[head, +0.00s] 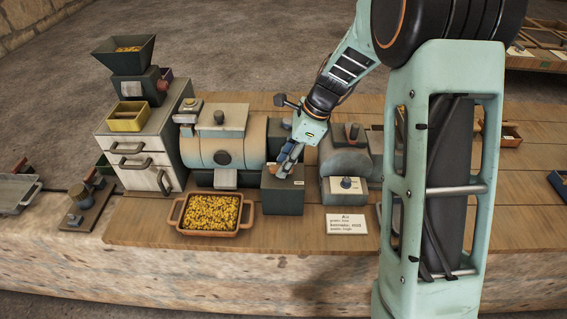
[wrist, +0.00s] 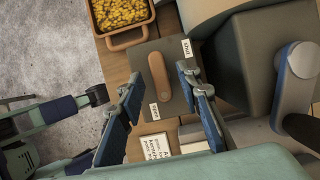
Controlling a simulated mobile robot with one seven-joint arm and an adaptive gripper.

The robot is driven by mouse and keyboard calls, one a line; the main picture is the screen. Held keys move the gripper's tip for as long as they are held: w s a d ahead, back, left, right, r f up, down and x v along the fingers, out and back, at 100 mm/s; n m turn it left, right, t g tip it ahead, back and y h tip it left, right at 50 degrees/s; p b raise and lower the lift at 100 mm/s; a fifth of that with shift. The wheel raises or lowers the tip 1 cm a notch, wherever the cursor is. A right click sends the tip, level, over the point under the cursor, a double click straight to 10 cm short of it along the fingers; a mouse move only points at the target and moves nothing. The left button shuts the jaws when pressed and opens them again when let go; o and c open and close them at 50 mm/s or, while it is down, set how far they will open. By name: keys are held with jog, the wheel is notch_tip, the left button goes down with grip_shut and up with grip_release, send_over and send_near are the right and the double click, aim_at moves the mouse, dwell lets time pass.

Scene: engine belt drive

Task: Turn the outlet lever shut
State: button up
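The outlet lever (wrist: 158,76) is a brown, rounded bar on top of a dark grey box (wrist: 176,104). In the wrist view its lower end points toward a small white label (wrist: 154,110) whose word I cannot read surely. A second label (wrist: 187,49), reading "shut", lies to the upper right of the lever. My gripper (wrist: 162,80) is open, with one blue-padded finger on each side of the lever and visible gaps; contact does not show. In the head view my gripper (head: 288,162) is just over the box (head: 284,198), and the lever is mostly hidden.
An orange-brown tray of yellow pieces (head: 180,221) stands left of the box. Machine drums flank it: a cream one (head: 200,150) and a grey one (head: 345,160). A white text card (head: 346,224) lies front right. Bare wood (head: 290,236) lies in front.

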jog(key=shift+a+f, duration=0.15)
jog(key=shift+f, duration=0.2)
jog(key=shift+c, duration=0.4)
grip_shut()
